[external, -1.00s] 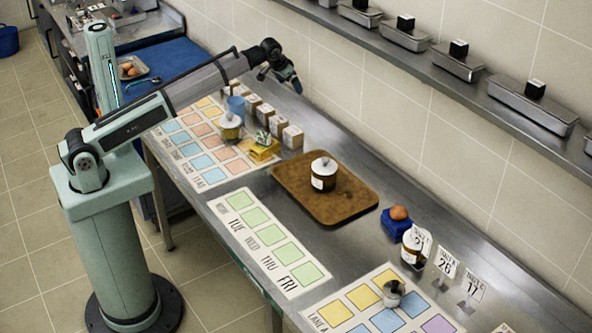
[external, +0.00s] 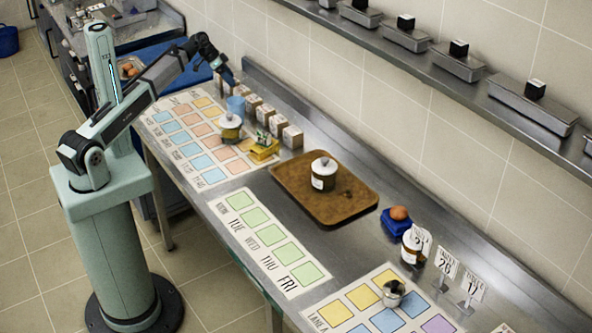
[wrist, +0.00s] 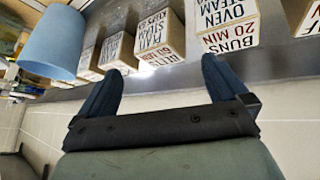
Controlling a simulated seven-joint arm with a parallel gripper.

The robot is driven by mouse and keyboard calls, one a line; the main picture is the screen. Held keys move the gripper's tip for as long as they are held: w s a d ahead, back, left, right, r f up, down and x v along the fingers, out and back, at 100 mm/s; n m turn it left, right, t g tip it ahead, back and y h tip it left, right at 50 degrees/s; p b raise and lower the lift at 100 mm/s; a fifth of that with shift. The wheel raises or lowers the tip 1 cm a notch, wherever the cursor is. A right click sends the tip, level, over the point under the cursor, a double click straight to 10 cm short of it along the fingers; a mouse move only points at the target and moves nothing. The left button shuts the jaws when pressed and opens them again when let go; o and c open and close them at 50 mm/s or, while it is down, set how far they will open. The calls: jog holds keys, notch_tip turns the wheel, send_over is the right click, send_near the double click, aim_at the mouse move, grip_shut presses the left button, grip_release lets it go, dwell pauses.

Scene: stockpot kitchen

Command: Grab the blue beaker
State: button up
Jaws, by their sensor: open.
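The blue beaker (external: 236,105) is a light blue cup at the far end of the steel counter, by the coloured grid sheet and the row of printed boxes. It also shows at the upper left of the wrist view (wrist: 52,42). My gripper (external: 232,82) is above and just behind the beaker in the external view. In the wrist view its two dark fingers (wrist: 160,85) are spread with nothing between them, and the beaker lies to the left of them, apart.
Several printed boxes (external: 266,112) stand in a row beside the beaker; they also show ahead of my fingers in the wrist view (wrist: 158,38). A brown tray (external: 340,209) holds another jar. The tiled wall is behind.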

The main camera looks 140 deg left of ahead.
jog(key=s+d, duration=0.1)
jog(key=d, duration=0.1)
jog(key=m+t+y, duration=0.4)
jog(key=m+t, duration=0.1)
send_near(236, 111)
jog(key=a, duration=0.5)
jog(key=shift+r+x, duration=0.15)
jog(key=shift+x, duration=1.55)
jog(key=shift+r+x, duration=0.1)
jog(key=shift+x, duration=1.6)
jog(key=shift+w, duration=0.15)
jog(key=shift+c, duration=0.2)
jog(key=c, duration=0.9)
